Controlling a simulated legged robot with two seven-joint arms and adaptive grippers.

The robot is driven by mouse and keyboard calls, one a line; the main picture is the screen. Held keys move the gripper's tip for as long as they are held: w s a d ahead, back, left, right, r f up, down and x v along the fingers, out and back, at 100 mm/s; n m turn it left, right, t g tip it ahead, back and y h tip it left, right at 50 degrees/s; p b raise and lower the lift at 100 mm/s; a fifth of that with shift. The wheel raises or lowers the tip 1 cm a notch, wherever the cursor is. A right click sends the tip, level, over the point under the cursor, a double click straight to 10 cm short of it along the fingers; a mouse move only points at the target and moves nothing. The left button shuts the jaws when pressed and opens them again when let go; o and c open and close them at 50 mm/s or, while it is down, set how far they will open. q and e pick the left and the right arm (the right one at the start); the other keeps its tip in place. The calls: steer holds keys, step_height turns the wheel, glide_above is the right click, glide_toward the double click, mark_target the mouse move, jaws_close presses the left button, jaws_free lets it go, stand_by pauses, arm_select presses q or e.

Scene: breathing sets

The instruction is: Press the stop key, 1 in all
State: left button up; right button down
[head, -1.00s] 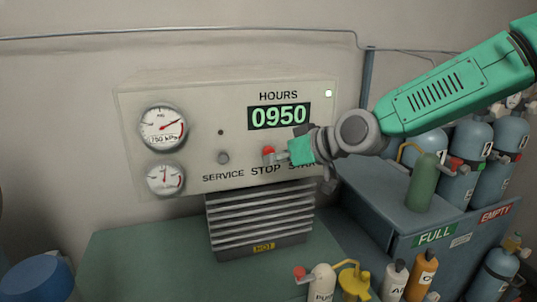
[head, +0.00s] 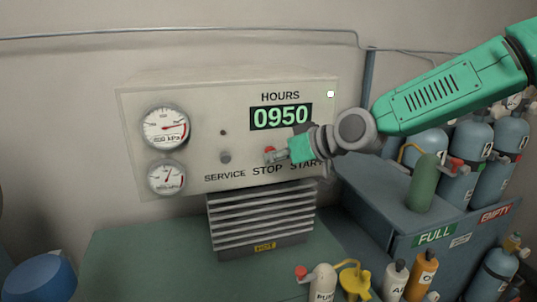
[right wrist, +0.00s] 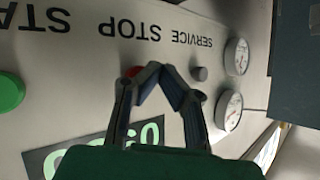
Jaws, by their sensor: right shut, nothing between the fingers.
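The stop key is a red round button (head: 270,152) above the word STOP on the pale control panel (head: 215,105). My right gripper (head: 272,157) is shut and empty, its fingertips right at the red key in the head view. In the right wrist view the red key (right wrist: 133,71) shows partly behind the finger, beside the closed fingertips (right wrist: 158,68). I cannot tell whether the fingertips touch it. The green start key (right wrist: 10,91) shows in the wrist view; in the head view my gripper hides it. My left gripper is not in view.
A grey service key (head: 225,157) sits left of the stop key. Two gauges (head: 165,127) are on the panel's left. The HOURS display (head: 281,116) reads 0950. A finned unit (head: 260,220) stands below. Bottles (head: 322,283) and cylinders (head: 462,180) fill the right.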

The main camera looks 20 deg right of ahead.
steer(key=shift+w+d, duration=0.3)
steer(key=shift+d, duration=0.3)
steer(key=shift+w+a, duration=0.1)
steer(key=shift+a, duration=0.15)
steer(key=shift+s, duration=1)
steer(key=s, duration=0.5)
steer(key=shift+p, duration=0.35)
steer(key=shift+f, duration=0.1)
